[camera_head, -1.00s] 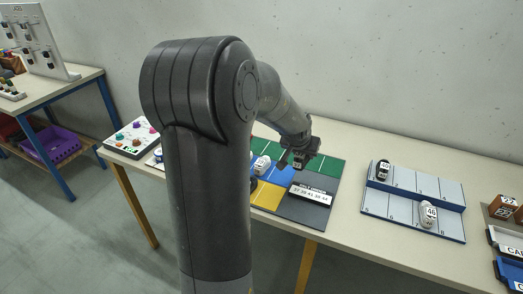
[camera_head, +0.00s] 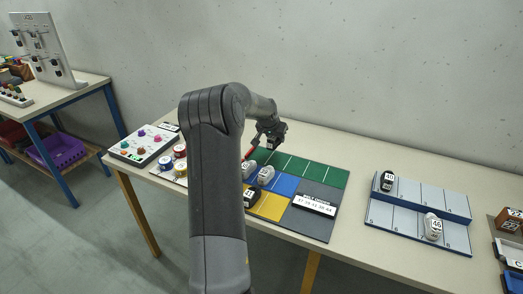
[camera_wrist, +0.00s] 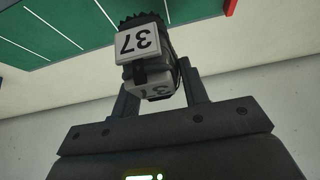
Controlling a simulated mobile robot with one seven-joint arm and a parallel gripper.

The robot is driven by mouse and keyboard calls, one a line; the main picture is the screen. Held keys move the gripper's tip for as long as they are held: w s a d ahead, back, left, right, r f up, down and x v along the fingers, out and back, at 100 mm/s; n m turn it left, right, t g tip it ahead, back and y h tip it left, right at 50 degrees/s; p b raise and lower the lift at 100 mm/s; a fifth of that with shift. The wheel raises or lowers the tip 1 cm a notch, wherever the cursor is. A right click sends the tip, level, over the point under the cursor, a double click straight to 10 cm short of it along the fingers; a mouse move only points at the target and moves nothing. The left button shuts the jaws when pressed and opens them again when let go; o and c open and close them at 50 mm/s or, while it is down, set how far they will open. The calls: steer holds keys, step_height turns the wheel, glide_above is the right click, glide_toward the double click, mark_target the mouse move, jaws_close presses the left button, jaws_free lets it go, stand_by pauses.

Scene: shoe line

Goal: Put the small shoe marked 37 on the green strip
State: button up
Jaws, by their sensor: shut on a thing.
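The small shoe marked 37 (camera_wrist: 140,48) is dark with white labels, and it fills the upper middle of the wrist view. My gripper (camera_wrist: 158,88) is shut on it, one finger on each side. In the head view my gripper (camera_head: 271,138) is at the back edge of the green strip (camera_head: 318,174), near its left end. The green strip, with white dividing lines, also shows at the upper left of the wrist view (camera_wrist: 60,28). The shoe seems held above the surface; I cannot tell its exact height.
Two whitish shoes (camera_head: 266,175) stand on the blue strip (camera_head: 286,185). A black shoe (camera_head: 251,196) is on the yellow strip (camera_head: 270,206). A blue-grey rack (camera_head: 410,218) with two shoes stands right. The green strip's right part is clear.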

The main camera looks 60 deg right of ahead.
steer(key=w+f, duration=0.1)
steer(key=w, duration=0.1)
steer(key=w+f, duration=0.1)
steer(key=w, duration=0.1)
steer(key=w+f, duration=0.2)
steer(key=shift+w+d, duration=0.2)
steer(key=shift+d, duration=0.15)
steer(key=shift+f, duration=1.95)
steer(key=shift+f, duration=0.1)
steer(key=o, duration=0.7)
steer(key=shift+r, duration=0.25)
steer(key=v, duration=1.1)
steer(key=shift+a+r, duration=0.25)
steer(key=shift+r, duration=0.05)
